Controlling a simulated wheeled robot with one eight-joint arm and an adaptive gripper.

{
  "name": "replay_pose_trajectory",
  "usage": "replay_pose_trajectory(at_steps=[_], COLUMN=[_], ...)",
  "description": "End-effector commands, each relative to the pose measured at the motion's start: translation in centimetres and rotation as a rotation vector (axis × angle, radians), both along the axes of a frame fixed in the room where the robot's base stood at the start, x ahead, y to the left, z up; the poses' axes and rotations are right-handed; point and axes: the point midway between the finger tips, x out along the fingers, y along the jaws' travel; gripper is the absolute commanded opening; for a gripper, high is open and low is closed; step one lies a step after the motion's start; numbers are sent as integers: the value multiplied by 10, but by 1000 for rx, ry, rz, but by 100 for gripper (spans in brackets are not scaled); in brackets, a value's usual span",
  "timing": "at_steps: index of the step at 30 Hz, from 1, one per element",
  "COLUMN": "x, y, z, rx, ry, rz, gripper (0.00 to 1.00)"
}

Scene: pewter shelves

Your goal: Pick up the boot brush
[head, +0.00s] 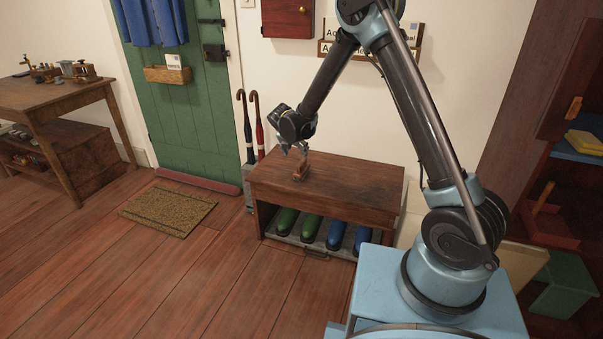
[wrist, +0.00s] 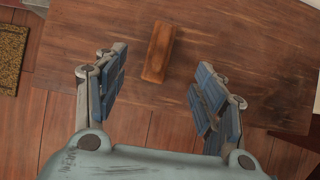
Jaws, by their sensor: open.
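The boot brush appears as a small orange-brown wooden block (wrist: 158,54) lying on the bench top in the wrist view. In the head view the brush (head: 299,172) sits near the left part of the wooden bench (head: 350,178). My gripper (wrist: 160,88) is open and empty, with its blue-padded fingers spread to the left and right. The brush lies between and ahead of the fingertips, touching neither as far as I can see. In the head view my gripper (head: 298,149) is just above the brush. Its bristles are not visible.
Green boots (head: 287,221) and blue boots (head: 336,234) stand under the bench. Two umbrellas (head: 258,125) stand behind its left end. A doormat (head: 168,210) lies on the floor to the left. The bench top to the right of the brush is clear.

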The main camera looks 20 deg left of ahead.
Motion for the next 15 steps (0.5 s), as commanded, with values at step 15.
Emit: replay_pose_trajectory(at_steps=[15], x=[43], y=[-4], z=[-66], rx=[3], ry=[0], rz=[-4], gripper=[63])
